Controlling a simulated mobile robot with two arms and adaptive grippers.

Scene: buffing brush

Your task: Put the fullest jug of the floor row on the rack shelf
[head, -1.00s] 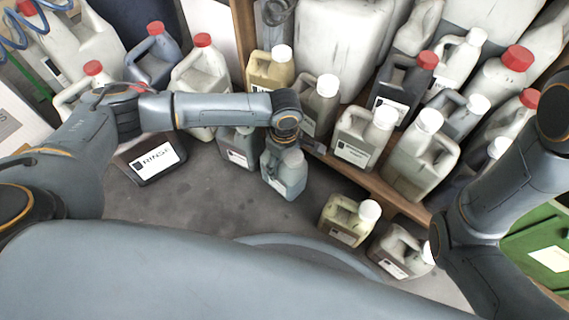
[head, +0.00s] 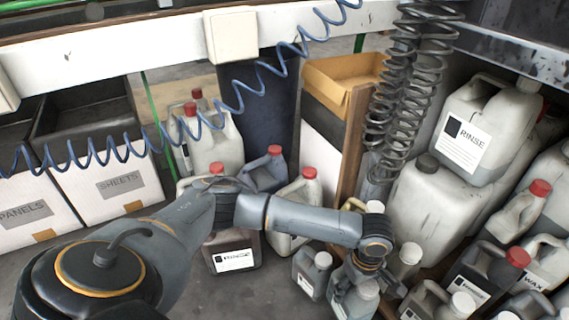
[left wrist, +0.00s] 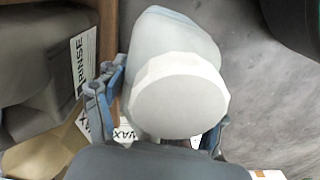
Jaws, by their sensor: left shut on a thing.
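My left gripper (head: 366,266) is shut on a grey-blue jug (head: 352,304) with a pale cap, in the lower middle of the head view. In the left wrist view the jug's white cap (left wrist: 180,95) fills the middle, with the gripper's blue fingers (left wrist: 158,112) on either side. A darker grey jug (head: 308,275) of the floor row stands just left of it. I cannot read the liquid levels. My right gripper is not in view.
The rack's jugs crowd the right, including a large white canister (head: 425,205). A wooden post (head: 350,150) stands behind my left gripper. Black coiled hoses (head: 400,100) and a blue coiled cable (head: 225,115) hang in front. White boxes (head: 110,195) stand at left.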

